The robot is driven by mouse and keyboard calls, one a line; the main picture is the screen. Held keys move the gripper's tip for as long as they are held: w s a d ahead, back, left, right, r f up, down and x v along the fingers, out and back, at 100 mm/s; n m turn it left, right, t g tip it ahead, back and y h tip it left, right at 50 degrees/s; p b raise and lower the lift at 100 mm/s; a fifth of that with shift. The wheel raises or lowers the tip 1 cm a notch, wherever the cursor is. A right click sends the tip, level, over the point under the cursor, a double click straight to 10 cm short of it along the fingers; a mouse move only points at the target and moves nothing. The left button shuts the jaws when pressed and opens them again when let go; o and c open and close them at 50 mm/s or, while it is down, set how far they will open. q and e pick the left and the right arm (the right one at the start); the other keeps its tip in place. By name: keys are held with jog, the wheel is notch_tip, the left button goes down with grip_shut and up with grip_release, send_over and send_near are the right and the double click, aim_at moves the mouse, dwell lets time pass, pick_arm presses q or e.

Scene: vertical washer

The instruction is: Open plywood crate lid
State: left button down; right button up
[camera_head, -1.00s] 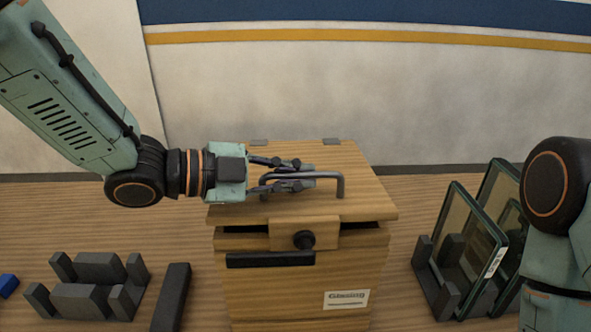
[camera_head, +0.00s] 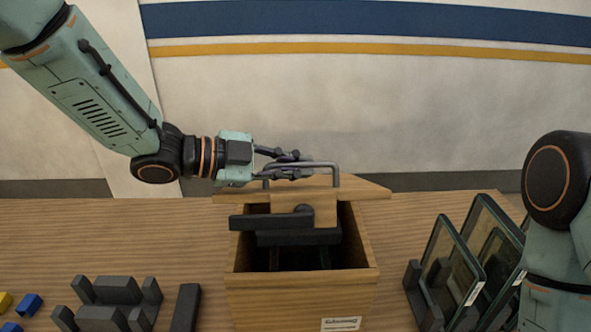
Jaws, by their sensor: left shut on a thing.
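The plywood crate (camera_head: 300,294) stands on the table in the middle, with its dark inside showing. Its lid (camera_head: 362,189) is tilted up at the back, its front edge raised off the crate. A grey bar handle (camera_head: 337,176) is on the lid, and a plywood latch block with a dark knob (camera_head: 305,209) hangs at its front edge. My left gripper (camera_head: 290,165) comes in from the left and is shut on the handle's left part. My right arm shows at the right edge, but its gripper is out of view.
Glass panes (camera_head: 455,262) stand in a dark rack right of the crate. Dark grey blocks (camera_head: 112,290), a dark bar (camera_head: 186,307) and small blue (camera_head: 29,304) and yellow (camera_head: 5,301) blocks lie at front left. A wall is behind the table.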

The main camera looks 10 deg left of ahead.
pick_arm(q)
jog(key=shift+w+a+r+n+p, duration=0.1)
jog(key=shift+w+r+n+p, duration=0.15)
jog(key=shift+w+r+p, duration=0.4)
jog(key=shift+w+a+r+n+p, duration=0.1)
jog(key=shift+w+r+n+p, duration=0.2)
jog(key=shift+w+r, duration=0.35)
jog(key=shift+s+r, duration=0.1)
jog(key=shift+r, duration=0.05)
